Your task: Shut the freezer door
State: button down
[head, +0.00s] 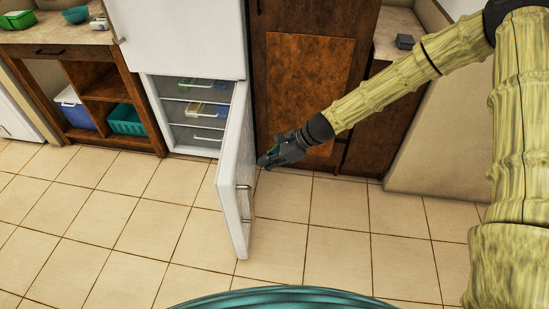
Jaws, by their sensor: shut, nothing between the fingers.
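The white freezer door (235,184) stands wide open in the head view, swung out toward me from the lower part of a white fridge-freezer (180,38). The freezer inside (193,110) shows several drawers, some with coloured items. My gripper (264,161) is shut and empty. It is to the right of the door, near its upper part. I cannot tell whether the fingertips touch the door.
A brown wooden cabinet (305,85) stands right of the freezer, behind my arm. At left, open wooden shelving (107,84) holds a blue bin (76,112) and a teal crate (127,121). The tiled floor (150,215) left of the door is clear.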

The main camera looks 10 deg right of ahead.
aim_at(237, 175)
jog(key=shift+w+a+f, duration=0.2)
jog(key=shift+a+f, duration=0.3)
jog(key=shift+a, duration=0.65)
jog(key=shift+w+a+f, duration=0.2)
jog(key=shift+a+f, duration=0.35)
jog(key=shift+a, duration=0.65)
jog(key=shift+w+a+f, duration=0.2)
jog(key=shift+a+f, duration=0.3)
jog(key=shift+a, duration=0.65)
